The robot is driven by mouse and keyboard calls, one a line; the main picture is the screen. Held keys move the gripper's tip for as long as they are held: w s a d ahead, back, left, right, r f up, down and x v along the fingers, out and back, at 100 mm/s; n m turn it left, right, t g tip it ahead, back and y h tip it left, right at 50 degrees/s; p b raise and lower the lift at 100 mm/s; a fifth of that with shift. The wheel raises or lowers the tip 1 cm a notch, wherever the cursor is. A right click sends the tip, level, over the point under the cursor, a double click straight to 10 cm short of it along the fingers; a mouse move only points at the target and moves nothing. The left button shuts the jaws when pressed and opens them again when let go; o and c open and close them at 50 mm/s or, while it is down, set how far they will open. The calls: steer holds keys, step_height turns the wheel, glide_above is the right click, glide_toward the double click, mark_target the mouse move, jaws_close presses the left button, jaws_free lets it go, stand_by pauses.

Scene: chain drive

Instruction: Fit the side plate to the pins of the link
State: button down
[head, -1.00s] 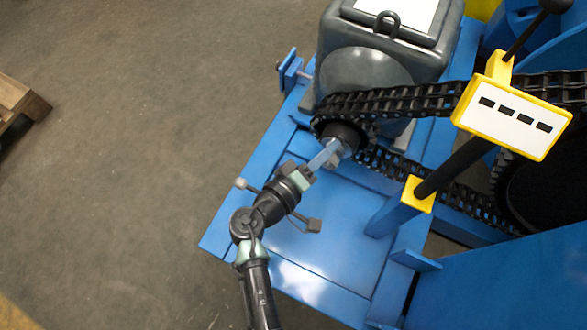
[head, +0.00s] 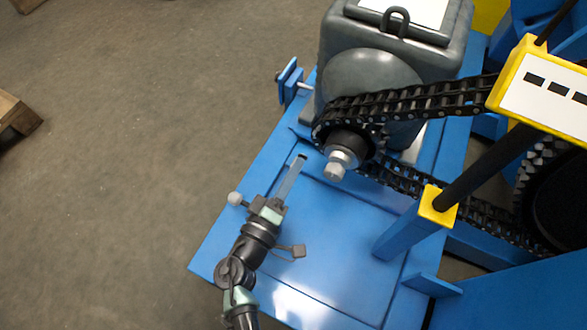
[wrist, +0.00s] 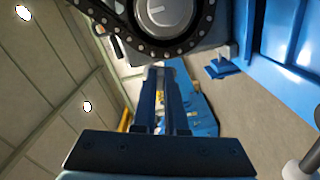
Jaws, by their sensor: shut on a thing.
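My gripper (head: 301,160) is shut, its long thin fingers pointing up and right over the blue base, lower left of the small sprocket and apart from it. A small dark piece (head: 303,156) shows at the fingertips; it looks like the side plate, but its shape and holes are too small to make out. In the wrist view the fingers (wrist: 164,70) reach toward the chain, and the held piece is not clear. The black chain (head: 410,100) wraps the small sprocket, and its pale pin ends show in the wrist view (wrist: 181,48). I cannot tell which link has the open pins.
A grey shaft end (head: 337,165) sticks out of the small sprocket. The grey motor housing (head: 375,75) stands behind. A yellow-edged guard (head: 545,90) and a blue post with yellow top (head: 437,205) stand to the right. The blue base plate (head: 325,240) is mostly clear.

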steer(key=shift+b+x, duration=1)
steer(key=shift+x, duration=1.85)
steer(key=shift+b, duration=0.7)
steer(key=shift+b+x, duration=0.3)
steer(key=shift+x, duration=0.6)
steer(key=c, duration=0.9)
jaws_free()
steer(key=p+v, duration=0.3)
steer(key=v, duration=1)
steer(key=shift+w+r+p, duration=0.1)
steer(key=shift+p, duration=0.2)
